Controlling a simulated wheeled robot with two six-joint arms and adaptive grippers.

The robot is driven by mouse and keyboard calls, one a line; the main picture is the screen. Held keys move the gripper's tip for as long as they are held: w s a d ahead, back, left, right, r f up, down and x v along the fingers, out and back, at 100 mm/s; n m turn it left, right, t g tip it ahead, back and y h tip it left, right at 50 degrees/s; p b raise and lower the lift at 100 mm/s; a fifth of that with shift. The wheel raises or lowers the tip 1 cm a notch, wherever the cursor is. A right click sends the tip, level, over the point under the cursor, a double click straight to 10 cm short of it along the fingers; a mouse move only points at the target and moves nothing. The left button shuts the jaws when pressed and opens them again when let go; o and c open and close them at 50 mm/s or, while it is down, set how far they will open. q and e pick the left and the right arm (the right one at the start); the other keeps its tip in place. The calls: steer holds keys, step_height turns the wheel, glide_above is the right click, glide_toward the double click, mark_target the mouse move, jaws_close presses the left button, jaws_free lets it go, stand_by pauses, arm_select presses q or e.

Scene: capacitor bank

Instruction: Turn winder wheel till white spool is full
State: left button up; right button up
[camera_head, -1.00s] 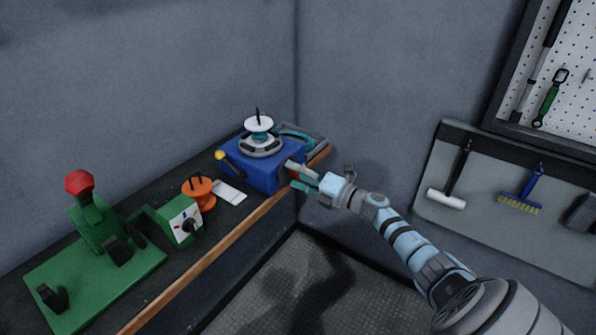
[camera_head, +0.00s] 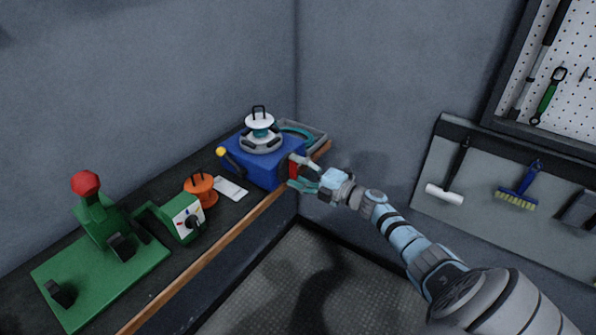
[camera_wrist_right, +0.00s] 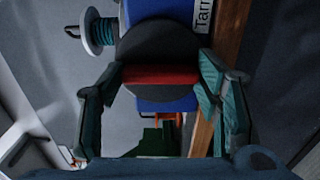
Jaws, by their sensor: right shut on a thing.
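The blue winder box (camera_head: 262,172) stands at the far end of the bench. The white spool (camera_head: 259,121) sits upright on top of it with a black wire loop; in the right wrist view the spool (camera_wrist_right: 98,32) carries some teal winding. The winder wheel (camera_wrist_right: 158,50) is a dark disc with a red grip bar (camera_wrist_right: 160,75) across it, on the box's right side; the red part (camera_head: 293,168) also shows in the head view. My right gripper (camera_head: 297,174) is shut on the red bar, one finger at each end. My left gripper is not in view.
An orange spool (camera_head: 200,190) and a white card (camera_head: 230,188) lie nearer on the bench. A green device with a dial (camera_head: 184,219) and a green press with a red knob (camera_head: 86,184) stand at the left.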

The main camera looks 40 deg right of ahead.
steer(key=o, duration=1.2)
steer(key=shift+c, duration=0.2)
steer(key=v, duration=1.2)
